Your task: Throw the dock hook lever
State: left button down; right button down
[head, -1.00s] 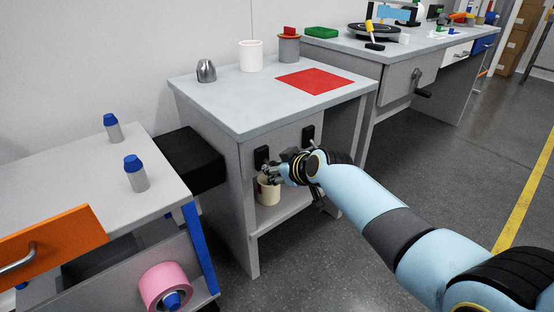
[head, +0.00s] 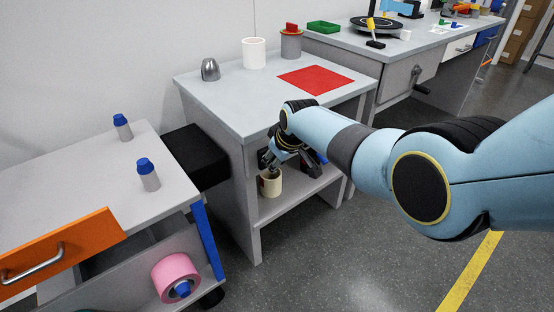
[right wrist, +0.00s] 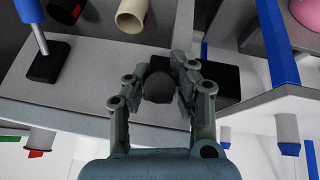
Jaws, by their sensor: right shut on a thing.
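Two dark lever plates sit on the front of the grey table. In the right wrist view, one dark plate (right wrist: 222,84) lies behind my right gripper (right wrist: 157,98), whose fingers stand on either side of a dark rounded knob (right wrist: 158,86) and are shut on it. I take this knob as the lever's end. A second lever with a blue handle (right wrist: 31,12) stands on the other dark plate (right wrist: 47,63). In the head view, my right gripper (head: 269,162) is at the table front, above a cream mug; my arm hides much of the levers. My left gripper is out of view.
The cream mug (head: 270,184) stands on the shelf below my gripper. A black box (head: 195,157) juts out left of the table. A pink roll (head: 176,276) and an orange drawer front (head: 60,250) are at lower left. Floor at right is clear.

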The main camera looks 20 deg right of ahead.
jog(key=c, duration=1.1)
grip_release()
jog(key=shift+r, duration=0.1)
jog(key=v, duration=1.2)
jog(key=shift+a, duration=0.1)
